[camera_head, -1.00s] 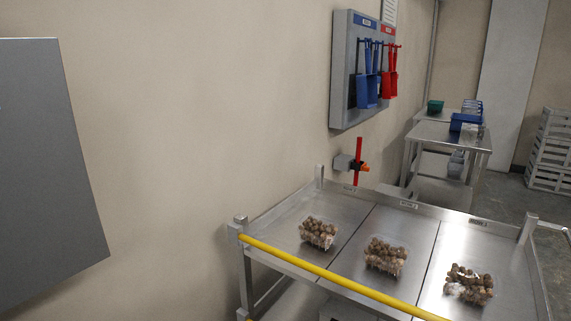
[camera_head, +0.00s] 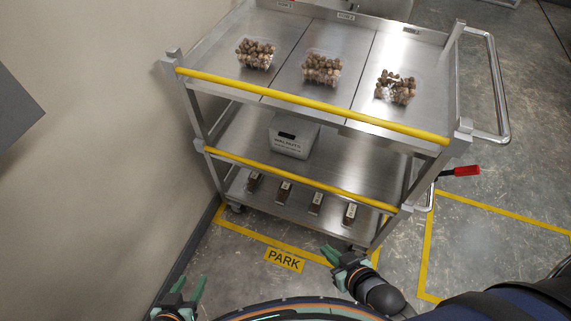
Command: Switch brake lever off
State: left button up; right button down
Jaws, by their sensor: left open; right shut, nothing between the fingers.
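The brake lever (camera_head: 462,171) has a red grip and sticks out from the right side of the steel cart (camera_head: 340,135), at about mid height. Its grip points right and lies nearly level; its setting is not clear from here. My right gripper (camera_head: 334,255) is low in front of the cart, left of and below the lever and well apart from it. It is shut and empty. My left gripper (camera_head: 189,285) is at the bottom left near the wall. Its green fingers are apart and nothing is between them.
The cart holds clamshells (camera_head: 322,68) of brown round items on top, a white box (camera_head: 292,137) mid-level and several small jars (camera_head: 316,203) below. A push handle (camera_head: 497,90) juts right. Yellow floor lines and a PARK label (camera_head: 284,259) lie in front. Floor right is clear.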

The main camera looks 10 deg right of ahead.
aim_at(470, 170)
jog(key=k+l, duration=0.35)
jog(key=l, duration=0.25)
jog(key=k+l+u, duration=0.1)
jog(key=k+l, duration=0.2)
jog(key=l, duration=0.35)
jog(key=k+l+u, duration=0.1)
jog(key=k+l, duration=0.3)
jog(key=l, duration=0.15)
jog(key=k+l, duration=0.35)
jog(key=l, duration=0.25)
jog(key=k+l+u, duration=0.1)
jog(key=k+l, duration=0.3)
jog(key=l, duration=0.15)
jog(key=k+l, duration=0.4)
jog(key=l, duration=0.15)
jog(key=i+u, duration=0.05)
